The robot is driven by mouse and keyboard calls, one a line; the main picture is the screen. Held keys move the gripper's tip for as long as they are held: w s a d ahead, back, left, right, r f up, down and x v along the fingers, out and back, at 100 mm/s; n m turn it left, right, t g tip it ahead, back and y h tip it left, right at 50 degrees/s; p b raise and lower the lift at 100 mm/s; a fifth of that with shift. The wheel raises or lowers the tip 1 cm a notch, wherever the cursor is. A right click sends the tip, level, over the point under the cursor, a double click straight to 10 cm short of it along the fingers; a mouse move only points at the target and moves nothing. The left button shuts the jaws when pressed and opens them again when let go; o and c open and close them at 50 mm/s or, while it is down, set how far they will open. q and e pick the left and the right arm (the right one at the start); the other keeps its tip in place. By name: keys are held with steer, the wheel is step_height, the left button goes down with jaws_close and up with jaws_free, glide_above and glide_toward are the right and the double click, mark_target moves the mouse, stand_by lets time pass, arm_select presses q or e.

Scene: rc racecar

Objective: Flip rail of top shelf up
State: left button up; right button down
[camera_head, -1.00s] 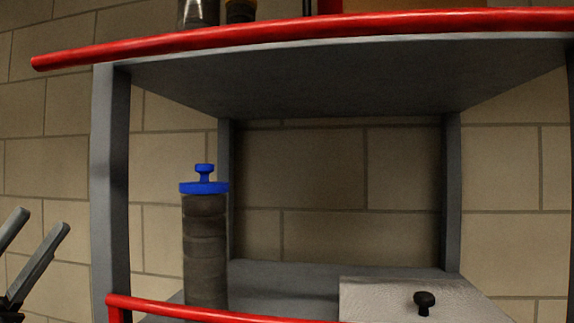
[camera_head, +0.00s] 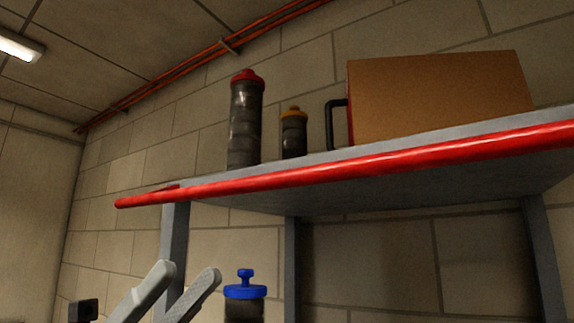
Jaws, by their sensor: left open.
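The top shelf (camera_head: 345,204) is a grey board seen from below its front edge. Its red rail (camera_head: 390,160) runs along that edge, level with the board, and its left end sticks out past the left post. My left gripper (camera_head: 190,277) is at the lower left, below the rail's left end and in front of the left post. Its two grey fingers are apart, with nothing between them, and they do not touch the rail. My right gripper is out of view.
On the top shelf stand a red-capped bottle (camera_head: 246,120), a smaller yellow-capped bottle (camera_head: 293,135) and a brown box (camera_head: 440,98) beside a black handle (camera_head: 337,124). A blue-capped bottle (camera_head: 244,295) is below. A brick wall (camera_head: 190,130) stands behind.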

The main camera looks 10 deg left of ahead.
mark_target(275, 179)
arm_select(q)
steer(key=p+x, duration=0.4)
steer(key=x, duration=0.8)
steer(key=shift+p, duration=0.35)
steer(key=shift+s+d+r, duration=0.1)
steer(key=shift+d+r, duration=0.2)
steer(key=shift+d, duration=0.1)
steer(key=shift+c, duration=0.3)
jaws_close()
